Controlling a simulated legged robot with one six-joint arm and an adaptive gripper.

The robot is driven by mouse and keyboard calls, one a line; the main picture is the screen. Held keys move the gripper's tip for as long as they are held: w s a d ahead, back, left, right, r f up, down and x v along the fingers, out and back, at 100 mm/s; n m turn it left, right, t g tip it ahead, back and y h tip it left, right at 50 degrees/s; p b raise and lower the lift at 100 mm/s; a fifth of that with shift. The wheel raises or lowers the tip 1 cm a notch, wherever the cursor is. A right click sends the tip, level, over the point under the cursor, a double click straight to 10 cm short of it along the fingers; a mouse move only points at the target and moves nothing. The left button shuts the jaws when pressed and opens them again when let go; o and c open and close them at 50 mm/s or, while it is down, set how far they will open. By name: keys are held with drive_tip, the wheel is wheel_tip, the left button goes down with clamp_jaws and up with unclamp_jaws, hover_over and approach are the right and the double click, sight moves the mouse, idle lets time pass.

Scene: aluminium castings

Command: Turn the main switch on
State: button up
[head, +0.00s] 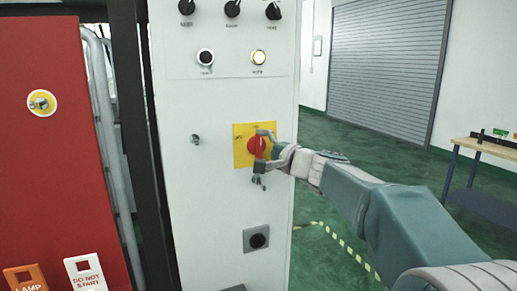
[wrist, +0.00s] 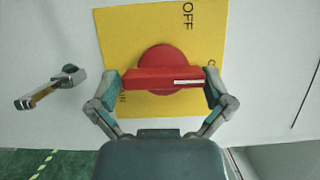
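The main switch is a round red knob with a bar handle (wrist: 160,77) on a yellow plate (wrist: 118,28). In the head view the red switch (head: 255,147) sits on the yellow plate (head: 238,160) on the cabinet front. My gripper (wrist: 162,80) has one finger at each end of the bar and appears closed on it; it also shows at the switch in the head view (head: 265,158). The bar's white mark lies at its right end in the wrist view, toward a label partly hidden by the finger. "OFF" reads at the upper right of the plate.
A metal latch (wrist: 50,88) sticks out beside the plate, close to my gripper. The grey cabinet (head: 215,205) carries black knobs, two round buttons and a black socket (head: 258,240). A red panel (head: 60,160) stands left. Green floor (head: 390,150) is open at right, before a workbench (head: 487,148).

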drive_tip(key=shift+d+f, duration=0.1)
drive_tip(key=shift+f, duration=0.05)
drive_tip(key=v, duration=1.2)
drive_tip(key=s+a+f+n+g+h, duration=0.2)
drive_tip(key=s+a+f+n+g, duration=0.1)
drive_tip(key=s+f, duration=0.35)
drive_tip(key=s+a+f+n+g+h, duration=0.25)
drive_tip(key=s+f+g, duration=0.2)
drive_tip(key=s, duration=0.35)
drive_tip(key=s+d+f+n+h, duration=0.2)
drive_tip(key=s+d+f+h, duration=0.1)
drive_tip(key=s+f, duration=0.2)
drive_tip(key=s+d+f+n+h, duration=0.3)
drive_tip(key=s+f+h, duration=0.1)
drive_tip(key=s, duration=0.4)
drive_tip(key=shift+s+d+f+g, duration=0.25)
drive_tip(key=shift+f+g, duration=0.2)
drive_tip(key=shift+f, duration=0.45)
